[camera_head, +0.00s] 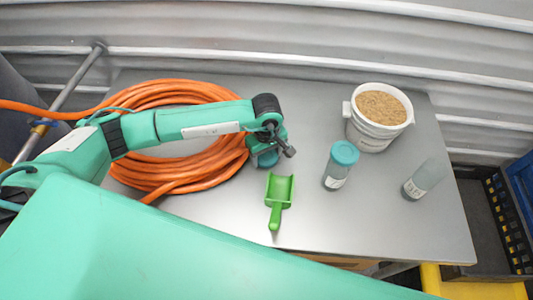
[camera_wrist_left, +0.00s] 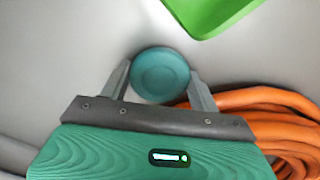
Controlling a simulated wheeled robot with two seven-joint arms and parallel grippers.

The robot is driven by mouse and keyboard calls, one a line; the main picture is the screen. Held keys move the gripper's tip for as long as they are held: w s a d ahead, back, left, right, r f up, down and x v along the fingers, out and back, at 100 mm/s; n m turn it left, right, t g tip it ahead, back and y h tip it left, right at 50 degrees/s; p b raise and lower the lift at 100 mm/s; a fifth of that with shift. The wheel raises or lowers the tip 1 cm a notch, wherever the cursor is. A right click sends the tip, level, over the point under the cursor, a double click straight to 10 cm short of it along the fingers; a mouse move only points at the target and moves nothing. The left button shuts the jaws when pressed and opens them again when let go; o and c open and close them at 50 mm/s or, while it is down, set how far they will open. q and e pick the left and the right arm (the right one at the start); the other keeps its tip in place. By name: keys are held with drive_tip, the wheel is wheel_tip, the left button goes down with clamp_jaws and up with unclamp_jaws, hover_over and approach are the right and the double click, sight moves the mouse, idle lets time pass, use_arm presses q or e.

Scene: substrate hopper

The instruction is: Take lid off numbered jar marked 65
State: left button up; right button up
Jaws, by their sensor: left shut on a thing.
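My left gripper (camera_head: 270,150) is shut on a teal round lid (camera_head: 265,160), low over the table beside the orange coil. In the left wrist view the lid (camera_wrist_left: 161,74) sits between the two fingers of the gripper (camera_wrist_left: 160,80); I cannot tell whether it touches the table. A clear jar without a lid (camera_head: 425,178) stands at the right of the table; its label is too small to read surely. Another jar (camera_head: 335,179) wears a teal lid (camera_head: 344,153) and stands left of it. My right gripper is not in view.
A white bucket of brown grains (camera_head: 365,133) stands at the back right. A coiled orange hose (camera_head: 180,178) covers the table's left. The front right of the table (camera_head: 400,235) is clear.

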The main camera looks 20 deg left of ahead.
sight(266, 156)
use_arm(q)
drive_tip(key=o, duration=1.1)
drive_tip(key=shift+r+p, duration=0.15)
drive_tip(key=shift+p, duration=0.15)
drive_tip(key=shift+r+b, duration=0.2)
drive_tip(key=shift+b, duration=0.1)
wheel_tip(266, 156, up, 12)
drive_tip(key=b, duration=0.4)
drive_tip(key=shift+f, duration=0.2)
